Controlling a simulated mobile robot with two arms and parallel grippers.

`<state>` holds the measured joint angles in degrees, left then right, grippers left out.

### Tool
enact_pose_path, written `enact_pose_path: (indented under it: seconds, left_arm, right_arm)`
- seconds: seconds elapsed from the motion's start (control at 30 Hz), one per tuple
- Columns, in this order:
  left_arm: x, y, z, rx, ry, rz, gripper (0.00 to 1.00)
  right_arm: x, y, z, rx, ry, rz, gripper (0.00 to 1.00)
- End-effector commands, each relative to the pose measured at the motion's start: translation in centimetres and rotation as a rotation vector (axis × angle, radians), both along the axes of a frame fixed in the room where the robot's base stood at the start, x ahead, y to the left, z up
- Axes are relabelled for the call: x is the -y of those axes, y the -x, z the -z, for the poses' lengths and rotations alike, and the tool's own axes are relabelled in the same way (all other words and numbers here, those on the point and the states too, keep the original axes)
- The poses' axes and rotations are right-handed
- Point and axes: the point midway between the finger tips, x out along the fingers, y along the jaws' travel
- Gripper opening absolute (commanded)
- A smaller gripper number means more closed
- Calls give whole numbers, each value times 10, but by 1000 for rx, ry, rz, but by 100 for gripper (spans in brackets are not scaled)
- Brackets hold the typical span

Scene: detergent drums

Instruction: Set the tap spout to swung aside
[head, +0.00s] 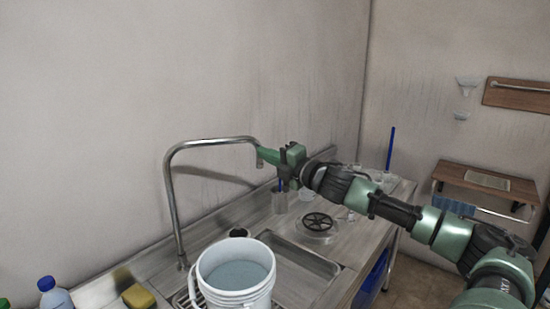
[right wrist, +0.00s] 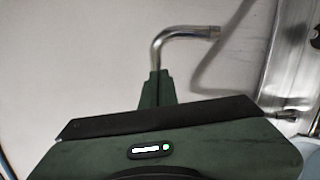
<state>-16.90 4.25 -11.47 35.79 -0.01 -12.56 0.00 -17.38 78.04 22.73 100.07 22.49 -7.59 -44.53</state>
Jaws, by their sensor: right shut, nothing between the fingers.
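The tap spout (head: 213,142) is a bent metal pipe rising from the counter behind the white bucket. It runs level to the right at the top and ends in a short downturned tip. My right gripper (head: 262,154) is shut and empty, its fingertips at the spout's outer end in the head view. The spout's bent end (right wrist: 185,33) also shows in the right wrist view just beyond the fingertips (right wrist: 157,76). I cannot tell whether they touch. My left gripper is not in view.
A white bucket (head: 233,297) of bluish liquid stands by the sink basin (head: 300,262). A yellow sponge (head: 138,297) and a blue-capped bottle (head: 55,297) are at lower left. A round black-spoked item (head: 318,222) and a metal cup (head: 279,203) are on the right counter.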

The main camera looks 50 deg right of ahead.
Motion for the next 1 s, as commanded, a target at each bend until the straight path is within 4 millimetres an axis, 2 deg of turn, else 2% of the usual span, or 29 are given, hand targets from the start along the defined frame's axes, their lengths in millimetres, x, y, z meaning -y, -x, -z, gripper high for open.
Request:
enact_pose_path:
  seconds: [0.17, 0.4, 1.0]
  left_arm:
    - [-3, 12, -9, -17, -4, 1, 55]
    - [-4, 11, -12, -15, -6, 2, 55]
    - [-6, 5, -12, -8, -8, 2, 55]
  right_arm:
    - [11, 10, 2, -6, -1, 2, 0]
    - [17, 16, 2, -2, -1, 2, 0]
    - [17, 16, 2, -1, 0, 1, 0]
